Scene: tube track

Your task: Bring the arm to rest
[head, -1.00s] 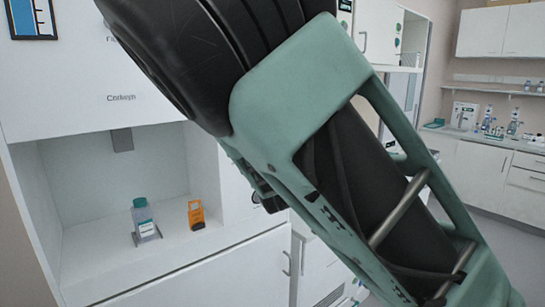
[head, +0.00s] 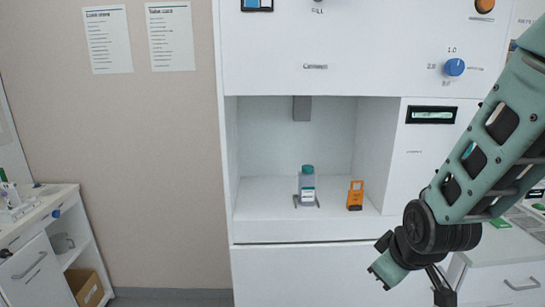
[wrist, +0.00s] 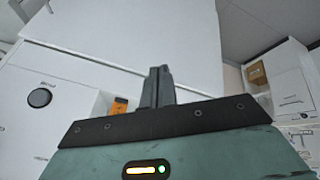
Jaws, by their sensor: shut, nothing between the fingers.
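My arm (head: 490,160) comes in from the right edge of the head view and bends down at its dark joint. Its teal and black lower end hangs in front of the white machine, right of the niche; the fingers cannot be made out there. In the wrist view my gripper (wrist: 158,72) shows its two grey fingers shut together, with nothing between them. Neither view shows it touching anything.
A bottle with a teal cap (head: 307,187) stands on a small holder in the niche of the white machine (head: 270,120). An orange object (head: 355,196) stands beside it. A counter (head: 505,246) is at right behind my arm; a low cabinet (head: 30,265) is at left.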

